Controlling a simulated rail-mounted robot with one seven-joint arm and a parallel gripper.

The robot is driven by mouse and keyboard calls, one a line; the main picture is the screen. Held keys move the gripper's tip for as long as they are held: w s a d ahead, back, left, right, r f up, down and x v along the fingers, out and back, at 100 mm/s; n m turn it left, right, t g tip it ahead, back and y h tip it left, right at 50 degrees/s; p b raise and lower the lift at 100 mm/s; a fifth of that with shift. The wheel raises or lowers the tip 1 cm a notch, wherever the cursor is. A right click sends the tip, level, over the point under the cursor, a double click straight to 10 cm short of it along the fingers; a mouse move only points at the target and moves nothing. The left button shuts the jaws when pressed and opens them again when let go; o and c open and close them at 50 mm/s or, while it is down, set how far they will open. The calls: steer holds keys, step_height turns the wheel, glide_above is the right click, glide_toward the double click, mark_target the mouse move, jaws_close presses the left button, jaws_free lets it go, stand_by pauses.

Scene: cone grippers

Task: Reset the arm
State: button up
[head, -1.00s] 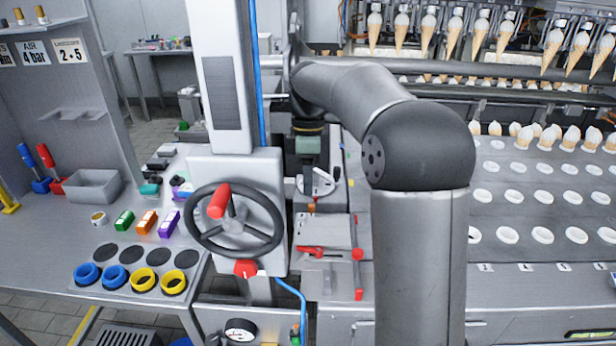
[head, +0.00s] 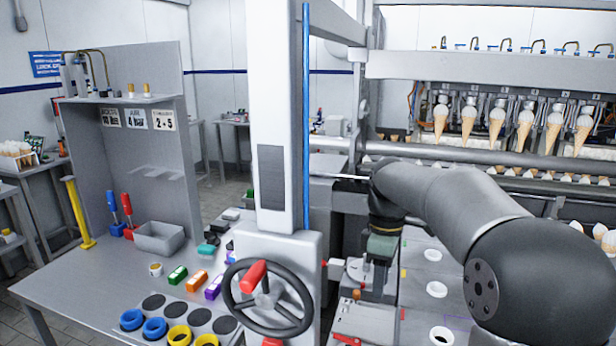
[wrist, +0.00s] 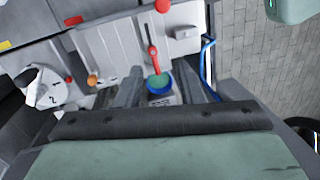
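My arm reaches down from the right side of the head view, with my gripper's grey-green body (head: 382,246) above the machine's small fixtures, right of the black handwheel (head: 267,297). In the head view its fingertips are hidden or too small to tell. In the wrist view my gripper (wrist: 162,92) shows two grey fingers well apart, with nothing seen held. A small round blue and green part (wrist: 158,84) with a red lever (wrist: 153,58) shows between them; I cannot tell how far below it lies.
A white column with a blue hose (head: 306,120) stands left of my arm. The ice-cream cone line (head: 500,128) is at the right. A bench (head: 95,278) with a grey bin (head: 160,238), coloured blocks and blue and yellow rings is at the left. Tiled floor (wrist: 250,75) is open beyond the machine edge.

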steer(key=s+f+m, duration=0.3)
steer(key=s+m, duration=0.1)
steer(key=s, duration=0.4)
steer(key=s+f+m+t, duration=0.1)
steer(key=s+f+m, duration=0.3)
steer(key=s, duration=0.4)
steer(key=s+f+m+t, duration=0.1)
steer(key=s+f+m, duration=0.2)
steer(key=s, duration=0.6)
steer(key=shift+a+f+m, duration=0.15)
steer(key=shift+a+m, duration=0.15)
steer(key=shift+m, duration=0.7)
